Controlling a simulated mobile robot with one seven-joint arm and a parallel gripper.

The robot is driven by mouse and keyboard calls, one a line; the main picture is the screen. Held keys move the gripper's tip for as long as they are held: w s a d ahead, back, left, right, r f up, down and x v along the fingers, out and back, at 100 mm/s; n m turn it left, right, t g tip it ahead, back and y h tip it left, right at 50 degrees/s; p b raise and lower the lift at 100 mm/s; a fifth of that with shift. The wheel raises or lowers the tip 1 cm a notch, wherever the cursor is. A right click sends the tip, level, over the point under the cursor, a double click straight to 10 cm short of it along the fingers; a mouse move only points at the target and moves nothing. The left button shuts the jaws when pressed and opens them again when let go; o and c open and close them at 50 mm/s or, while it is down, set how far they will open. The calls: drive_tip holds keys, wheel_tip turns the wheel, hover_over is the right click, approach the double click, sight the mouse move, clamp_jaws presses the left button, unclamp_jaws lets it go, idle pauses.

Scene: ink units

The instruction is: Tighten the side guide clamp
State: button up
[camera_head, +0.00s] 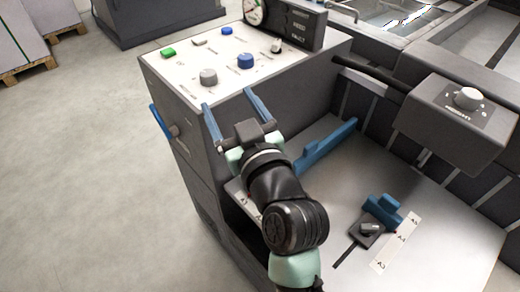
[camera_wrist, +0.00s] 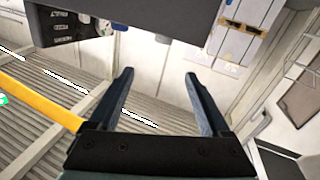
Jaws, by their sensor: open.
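The side guide clamp (camera_head: 370,229) is a dark block with a small grey knob or lever on top, on the pale tray at the lower right of the head view. It sits against a small blue side guide (camera_head: 384,210). I cannot tell from here whether it is tight. My gripper (camera_head: 228,98) is open and empty, its two blue fingers pointing away over the white control panel, up and left of the clamp and well apart from it. In the wrist view my gripper (camera_wrist: 159,74) shows spread fingers with nothing between them; the clamp is not in that view.
A white label strip (camera_head: 396,243) lies beside the clamp. A longer blue guide (camera_head: 325,149) stands at the tray's back left. The control panel (camera_head: 190,65) carries knobs, buttons and a gauge (camera_head: 255,11).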

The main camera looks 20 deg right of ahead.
drive_tip(key=s+d+f+g+p, duration=0.1)
drive_tip(key=s+d+f+p, duration=0.1)
drive_tip(key=s+f, duration=0.2)
drive_tip(key=s+d+f+g+p, duration=0.1)
drive_tip(key=s+d+f+g, duration=0.1)
drive_tip(key=f, duration=0.6)
drive_tip(key=s+d+f+m+g+p, duration=0.1)
drive_tip(key=s+d+f+p, duration=0.1)
drive_tip(key=s+f, duration=0.4)
drive_tip(key=shift+s+d+f+g+p, duration=0.3)
drive_tip(key=shift+s+d+f+p, duration=0.1)
drive_tip(key=shift+d+f, duration=0.25)
drive_tip(key=b+x, duration=0.1)
drive_tip(key=x, duration=1.1)
drive_tip(key=shift+w+a, duration=0.15)
drive_tip(key=shift+w, duration=0.25)
clamp_jaws()
